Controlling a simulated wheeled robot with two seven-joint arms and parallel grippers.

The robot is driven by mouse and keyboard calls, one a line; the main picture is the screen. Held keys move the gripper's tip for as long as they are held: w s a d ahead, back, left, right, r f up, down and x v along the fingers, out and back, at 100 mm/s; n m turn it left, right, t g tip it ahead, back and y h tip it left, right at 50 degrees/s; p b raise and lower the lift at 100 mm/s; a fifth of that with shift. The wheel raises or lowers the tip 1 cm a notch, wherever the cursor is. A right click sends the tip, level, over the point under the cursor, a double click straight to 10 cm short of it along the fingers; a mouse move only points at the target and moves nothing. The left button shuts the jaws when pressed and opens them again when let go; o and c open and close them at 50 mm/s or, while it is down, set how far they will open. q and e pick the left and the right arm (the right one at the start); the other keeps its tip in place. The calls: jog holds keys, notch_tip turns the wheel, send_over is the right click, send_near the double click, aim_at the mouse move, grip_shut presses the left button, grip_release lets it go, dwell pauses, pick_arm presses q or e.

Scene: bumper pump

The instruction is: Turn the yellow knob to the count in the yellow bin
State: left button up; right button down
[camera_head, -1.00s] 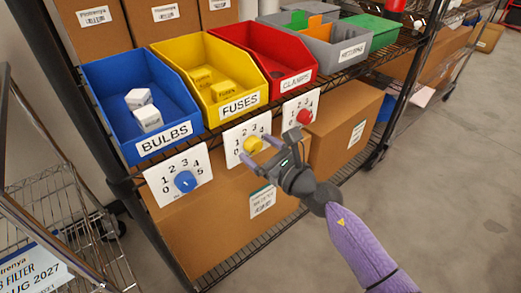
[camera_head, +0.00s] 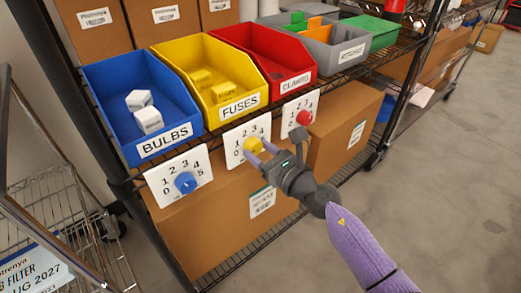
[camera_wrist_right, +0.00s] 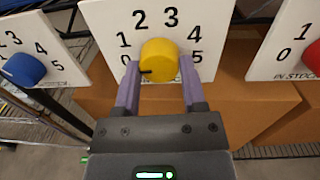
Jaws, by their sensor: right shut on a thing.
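The yellow knob (camera_head: 253,147) is on a white dial card (camera_head: 233,137) numbered 0 to 5, under the yellow bin (camera_head: 219,118) labelled FUSES. My right gripper (camera_head: 259,153) is shut on the yellow knob, one finger on each side. In the right wrist view the knob (camera_wrist_right: 160,58) sits between the fingers (camera_wrist_right: 160,76), and its black mark points left, near the 0, which is partly hidden. My left gripper is out of view.
A blue BULBS bin (camera_head: 115,78) with white boxes and a red CLAMPS bin (camera_head: 286,85) flank the yellow one. A blue knob (camera_head: 185,183) and a red knob (camera_head: 304,117) sit on neighbouring cards. Cardboard boxes (camera_head: 225,235) stand below. The floor at right is clear.

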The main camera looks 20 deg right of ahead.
jog(key=m+p, duration=0.1)
jog(key=m, duration=0.4)
jog(key=shift+m, duration=0.3)
jog(key=m, duration=0.2)
jog(key=shift+a+m+p, duration=0.1)
jog(key=shift+m+p, duration=0.25)
jog(key=shift+m, duration=0.05)
jog(key=m+p, duration=0.1)
jog(key=m, duration=0.3)
jog(key=shift+m+t, duration=0.3)
jog(key=shift+t, duration=0.1)
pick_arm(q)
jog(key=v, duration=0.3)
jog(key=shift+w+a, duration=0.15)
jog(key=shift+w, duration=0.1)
pick_arm(e)
jog(key=shift+m, duration=0.6)
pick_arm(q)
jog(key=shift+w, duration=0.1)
pick_arm(e)
jog(key=shift+h, duration=0.3)
jog(key=shift+m, duration=0.3)
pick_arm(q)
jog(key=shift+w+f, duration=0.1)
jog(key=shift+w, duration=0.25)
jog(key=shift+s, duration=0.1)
